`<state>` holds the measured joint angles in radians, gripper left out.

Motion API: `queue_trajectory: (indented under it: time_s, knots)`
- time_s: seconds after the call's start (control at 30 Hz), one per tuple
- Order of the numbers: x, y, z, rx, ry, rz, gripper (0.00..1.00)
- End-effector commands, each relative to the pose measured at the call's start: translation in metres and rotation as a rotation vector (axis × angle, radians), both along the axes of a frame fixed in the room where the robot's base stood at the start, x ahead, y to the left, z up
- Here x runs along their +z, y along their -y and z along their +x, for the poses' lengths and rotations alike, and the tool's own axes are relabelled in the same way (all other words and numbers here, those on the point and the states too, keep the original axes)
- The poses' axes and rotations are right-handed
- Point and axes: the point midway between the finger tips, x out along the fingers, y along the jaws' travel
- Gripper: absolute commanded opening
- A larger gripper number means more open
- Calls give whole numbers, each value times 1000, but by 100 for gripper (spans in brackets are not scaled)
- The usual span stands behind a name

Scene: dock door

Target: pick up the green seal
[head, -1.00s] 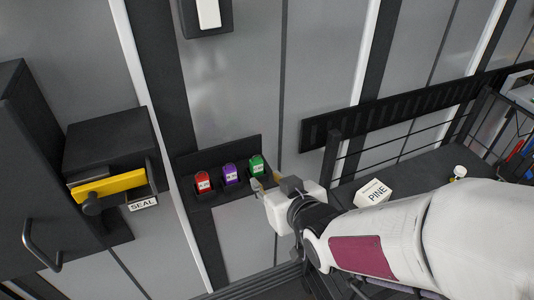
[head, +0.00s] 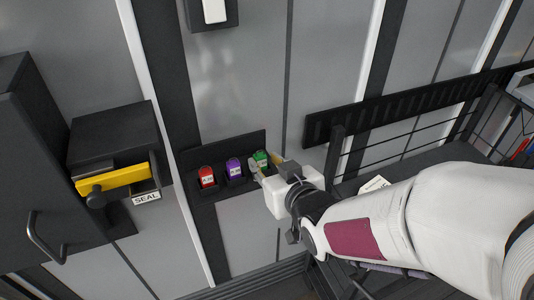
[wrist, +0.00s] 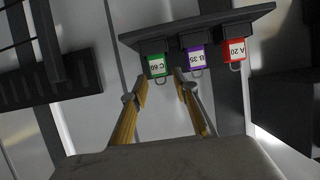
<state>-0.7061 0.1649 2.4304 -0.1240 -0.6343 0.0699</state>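The green seal (head: 261,157), labelled C 60 in the wrist view (wrist: 157,67), sits in the right end of a dark wall holder (head: 222,151). Beside it to the left in the head view are the purple seal (head: 234,168), labelled B 35, and the red seal (head: 207,177), labelled A 20. My gripper (head: 268,166) is open and empty, close to the green seal. In the wrist view, its two fingertips (wrist: 160,84) are spread, with the green seal just beyond the gap between them. I cannot tell whether a finger touches it.
At left a dark box (head: 113,134) has a yellow bar (head: 118,182) and a SEAL label (head: 146,197). A dark slotted rail (head: 410,113) runs along the right wall. A white box (head: 375,184) is partly hidden by my arm.

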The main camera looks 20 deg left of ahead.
Motion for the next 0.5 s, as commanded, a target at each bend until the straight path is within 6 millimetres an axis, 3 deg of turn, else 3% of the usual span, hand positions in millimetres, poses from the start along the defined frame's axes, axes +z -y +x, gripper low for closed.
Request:
queue_trajectory:
  time_s: [0.5]
  knots:
    - [-3,-5,5,0,0,0,29]
